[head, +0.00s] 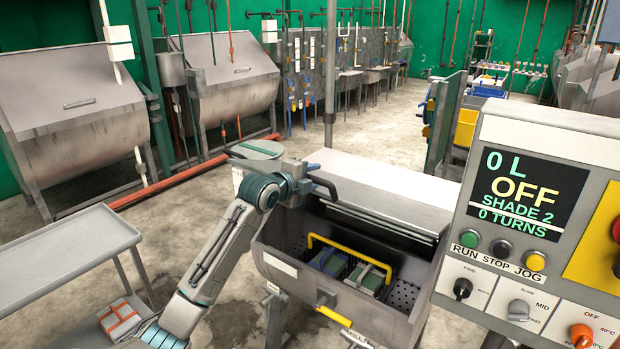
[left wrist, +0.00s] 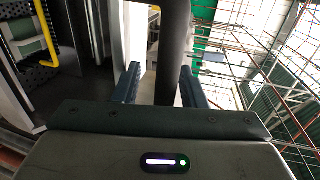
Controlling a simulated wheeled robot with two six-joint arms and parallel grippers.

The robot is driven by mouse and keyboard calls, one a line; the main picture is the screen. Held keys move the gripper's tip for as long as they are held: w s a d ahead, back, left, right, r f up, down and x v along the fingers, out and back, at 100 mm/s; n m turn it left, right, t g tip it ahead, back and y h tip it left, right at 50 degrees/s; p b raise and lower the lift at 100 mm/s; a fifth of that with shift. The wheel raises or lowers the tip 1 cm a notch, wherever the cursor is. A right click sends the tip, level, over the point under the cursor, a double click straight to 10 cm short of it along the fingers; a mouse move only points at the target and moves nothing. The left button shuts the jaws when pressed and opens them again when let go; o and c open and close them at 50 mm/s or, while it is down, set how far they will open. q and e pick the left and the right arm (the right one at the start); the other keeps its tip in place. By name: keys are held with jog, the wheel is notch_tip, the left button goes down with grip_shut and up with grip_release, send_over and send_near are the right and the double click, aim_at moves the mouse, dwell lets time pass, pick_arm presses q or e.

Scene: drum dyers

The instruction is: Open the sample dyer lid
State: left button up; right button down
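The sample dyer (head: 330,300) is a grey metal tub in the middle of the head view. Its pale flat lid (head: 385,185) is at the back, and the front of the tub is uncovered. Inside are green bundles (head: 367,278) and a yellow bar (head: 350,252). My left gripper (head: 308,187) is at the lid's left end, by a dark curved handle (head: 326,187). In the left wrist view a dark bar (left wrist: 173,40) passes between the two spread fingers (left wrist: 160,88), with a gap beside the left finger. My right gripper is not in view.
A control panel (head: 540,200) reading OFF stands close at the right. A grey bench (head: 65,255) is at the left, with an orange-and-white bundle (head: 120,318) below it. Large drum dyers (head: 75,95) line the left wall. Open floor (head: 400,125) lies behind the dyer.

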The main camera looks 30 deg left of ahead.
pick_arm(q)
jog(key=d+b+v, duration=0.1)
jog(key=b+v, duration=0.4)
jog(key=v, duration=0.5)
jog(key=shift+s+a, duration=0.35)
jog(key=shift+a, duration=0.1)
jog(key=shift+r, duration=0.1)
